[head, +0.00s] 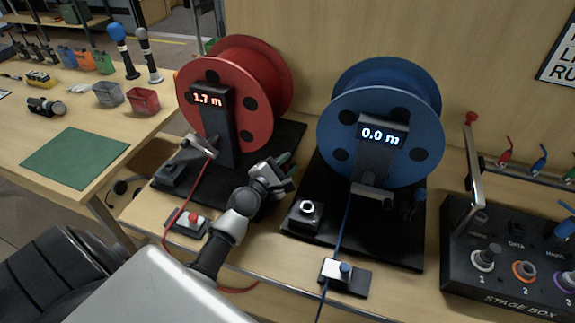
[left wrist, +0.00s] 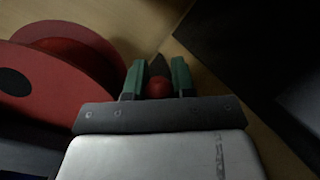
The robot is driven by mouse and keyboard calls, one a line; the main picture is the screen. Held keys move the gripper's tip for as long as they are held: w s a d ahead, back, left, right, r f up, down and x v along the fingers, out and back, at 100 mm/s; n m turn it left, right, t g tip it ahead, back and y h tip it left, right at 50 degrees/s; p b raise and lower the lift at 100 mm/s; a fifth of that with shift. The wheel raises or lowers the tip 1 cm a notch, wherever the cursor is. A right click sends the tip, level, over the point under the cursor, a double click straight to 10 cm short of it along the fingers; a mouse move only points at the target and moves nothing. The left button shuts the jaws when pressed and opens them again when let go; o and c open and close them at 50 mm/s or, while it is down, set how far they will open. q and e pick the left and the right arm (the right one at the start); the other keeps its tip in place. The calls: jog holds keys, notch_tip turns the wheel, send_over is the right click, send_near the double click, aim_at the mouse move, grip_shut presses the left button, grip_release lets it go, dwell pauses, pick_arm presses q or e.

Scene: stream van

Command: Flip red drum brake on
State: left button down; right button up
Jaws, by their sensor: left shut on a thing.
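The red drum (head: 233,95) stands upright at the left on a black base, its display reading 1.7 m. My left gripper (head: 282,172) is low at the right side of this drum. In the left wrist view, the red brake knob (left wrist: 158,88) sits between the green fingers of my left gripper (left wrist: 158,76), which is shut on it. The red drum also shows at the left of that view (left wrist: 55,85). In the head view the gripper hides the knob, and the brake's setting cannot be told. My right gripper is not in view.
The blue drum (head: 382,125), reading 0.0 m, stands close to the right of my gripper. A stage box (head: 510,270) is at the far right. A cable guide with a red knob (head: 192,222) lies in front. A side table with a green mat (head: 75,158) is at left.

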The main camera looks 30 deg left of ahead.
pick_arm(q)
jog(key=shift+s+a+r+n+t+y+b, duration=0.35)
jog(key=shift+a+r+n, duration=0.25)
jog(key=shift+a+n, duration=0.9)
jog(key=shift+s+a+r+n+t+y+b, duration=0.25)
jog(key=shift+a+r+n+t+b, duration=0.45)
jog(key=shift+n, duration=1.35)
jog(key=shift+s+a+r+n+t+y+b, duration=0.2)
jog(key=shift+a+r+n+y, duration=0.25)
jog(key=shift+a+n, duration=1.15)
jog(key=shift+d+n, duration=0.2)
jog(key=shift+n, duration=0.05)
jog(key=c, duration=0.9)
grip_release()
jog(key=shift+s, duration=0.1)
jog(key=shift+c, duration=0.2)
